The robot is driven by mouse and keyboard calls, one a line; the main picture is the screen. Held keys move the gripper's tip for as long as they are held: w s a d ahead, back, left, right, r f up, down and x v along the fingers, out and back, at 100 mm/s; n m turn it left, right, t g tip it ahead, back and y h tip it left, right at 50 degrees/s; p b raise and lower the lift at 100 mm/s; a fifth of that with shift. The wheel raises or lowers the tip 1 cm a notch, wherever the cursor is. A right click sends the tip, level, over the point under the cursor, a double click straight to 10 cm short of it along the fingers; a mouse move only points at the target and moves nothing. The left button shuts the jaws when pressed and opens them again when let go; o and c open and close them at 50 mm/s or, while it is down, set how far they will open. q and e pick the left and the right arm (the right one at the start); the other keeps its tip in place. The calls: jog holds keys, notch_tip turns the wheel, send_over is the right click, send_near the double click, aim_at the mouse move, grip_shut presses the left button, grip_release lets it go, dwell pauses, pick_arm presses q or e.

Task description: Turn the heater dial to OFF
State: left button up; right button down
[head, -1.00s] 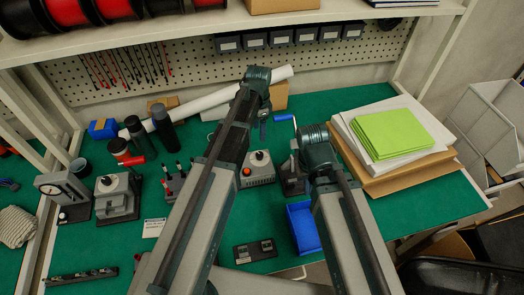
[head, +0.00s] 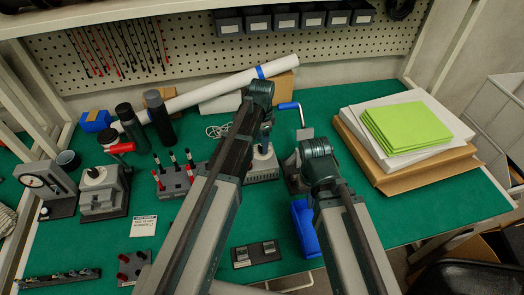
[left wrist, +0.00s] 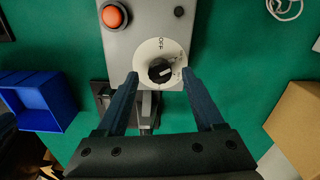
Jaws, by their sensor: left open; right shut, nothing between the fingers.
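The heater (head: 262,168) is a grey box on the green bench, partly behind my left arm in the head view. In the left wrist view its top (left wrist: 145,25) carries an orange-red button (left wrist: 113,16) and a black dial (left wrist: 160,71) on a round white scale plate. The OFF lettering sits above the dial in that view; the dial's pale pointer mark points to the right, away from OFF. My left gripper (left wrist: 160,78) is open, its fingers apart on either side of the dial, with gaps visible. My right gripper's fingers are hidden behind its wrist.
A crank device with a blue handle (head: 289,106) stands just right of the heater. A blue bin (head: 304,228) is nearer to me. A tool block (head: 178,180) stands left; a cardboard box (left wrist: 297,118) lies behind. Bare bench shows front right.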

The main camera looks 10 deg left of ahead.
pick_arm(q)
jog(key=shift+f+b, duration=0.3)
jog(key=shift+f, duration=0.45)
grip_shut()
